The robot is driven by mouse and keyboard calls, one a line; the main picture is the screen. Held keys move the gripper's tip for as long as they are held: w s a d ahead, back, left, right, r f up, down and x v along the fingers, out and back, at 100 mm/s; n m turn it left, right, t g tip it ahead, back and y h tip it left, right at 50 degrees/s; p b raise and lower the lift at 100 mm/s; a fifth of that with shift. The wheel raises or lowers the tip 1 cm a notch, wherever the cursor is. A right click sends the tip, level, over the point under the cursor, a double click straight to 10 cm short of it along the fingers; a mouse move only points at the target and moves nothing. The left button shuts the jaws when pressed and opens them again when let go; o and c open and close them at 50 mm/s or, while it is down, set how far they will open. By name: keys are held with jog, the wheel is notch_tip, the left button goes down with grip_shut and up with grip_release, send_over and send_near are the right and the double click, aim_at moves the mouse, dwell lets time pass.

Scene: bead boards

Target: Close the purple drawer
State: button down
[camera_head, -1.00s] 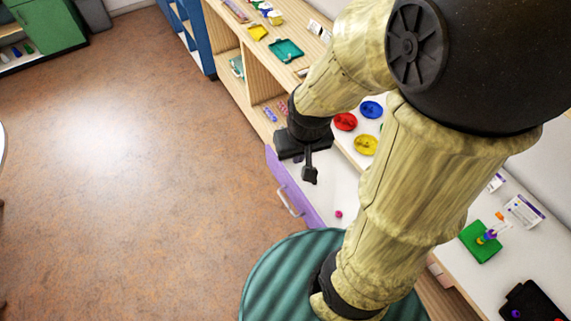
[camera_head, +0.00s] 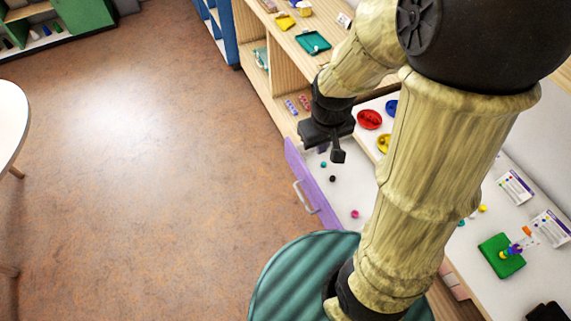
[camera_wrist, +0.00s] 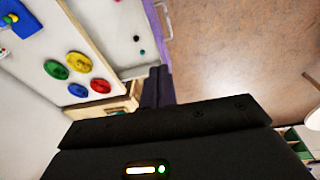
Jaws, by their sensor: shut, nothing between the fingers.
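The purple drawer (camera_head: 298,164) stands open, pulled out from the wooden shelf unit, with a pale handle (camera_head: 303,198) on its front. Its white inside holds a few small beads, among them a pink bead (camera_head: 354,214) and a black bead (camera_head: 332,179). My gripper (camera_head: 338,157) is shut and empty. In the head view it appears over the drawer's far end, inside of the purple front; its height above the drawer is unclear. In the wrist view the shut fingers (camera_wrist: 157,86) point toward the drawer, whose purple front (camera_wrist: 152,25) shows at the top. My arm hides part of the drawer.
The white top carries a red dish (camera_head: 369,119), a yellow dish, a blue dish and a green board (camera_head: 500,256) with beads. A teal tray (camera_head: 313,42) sits on the wooden shelf. Open brown floor (camera_head: 150,180) lies left of the drawer. A round white table (camera_head: 10,125) stands at far left.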

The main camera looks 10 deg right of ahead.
jog(key=w+a+f+n+h+b, duration=0.2)
jog(key=w+a+f+n+b, duration=0.3)
jog(key=f, duration=0.4)
jog(key=w+a+f+n+h+b, duration=0.3)
jog(key=w+a+f+n+b, duration=0.3)
jog(key=f, duration=0.4)
jog(key=w+a+f+n+t+h+b, duration=0.1)
jog(key=w+a+f+n+h+b, duration=0.2)
jog(key=f, duration=0.7)
jog(key=w+a+n+b, duration=0.2)
jog(key=w+n, duration=0.1)
jog(key=n, duration=0.1)
jog(key=shift+a+n, duration=0.35)
jog(key=shift+n, duration=0.05)
jog(key=shift+d, duration=0.1)
send_near(292, 162)
notch_tip(292, 162, down, 4)
jog(key=d, duration=0.2)
jog(key=shift+w+d+f+p, duration=0.2)
jog(key=shift+w+d+p, duration=0.35)
jog(key=shift+d, duration=0.3)
